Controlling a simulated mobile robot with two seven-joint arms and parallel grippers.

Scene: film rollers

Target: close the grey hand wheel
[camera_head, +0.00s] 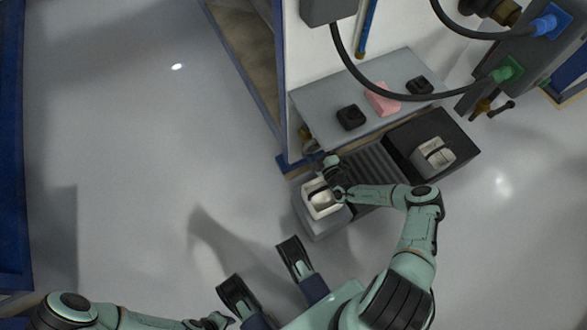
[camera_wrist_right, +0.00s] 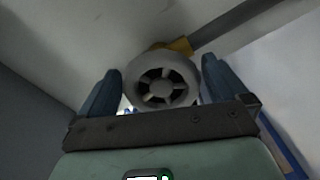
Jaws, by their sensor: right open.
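The grey hand wheel (camera_wrist_right: 161,88) is round, with spokes and a hub, and faces the camera in the right wrist view. A yellow part and a grey pipe show behind it. My right gripper (camera_wrist_right: 160,72) is open, with one blue finger on each side of the wheel. I cannot tell whether the fingers touch its rim. In the head view my right gripper (camera_head: 330,160) is at the left end of the bench, low by the cabinet corner, and the wheel there is largely hidden. The end of my left arm (camera_head: 215,320) is at the bottom edge, its jaws unclear.
A grey shelf (camera_head: 315,105) holds two black blocks and a pink block (camera_head: 382,99). Below it are a white container (camera_head: 320,200) and a dark tray (camera_head: 462,150) with a pale part. Hoses hang at the upper right. The floor at left is clear.

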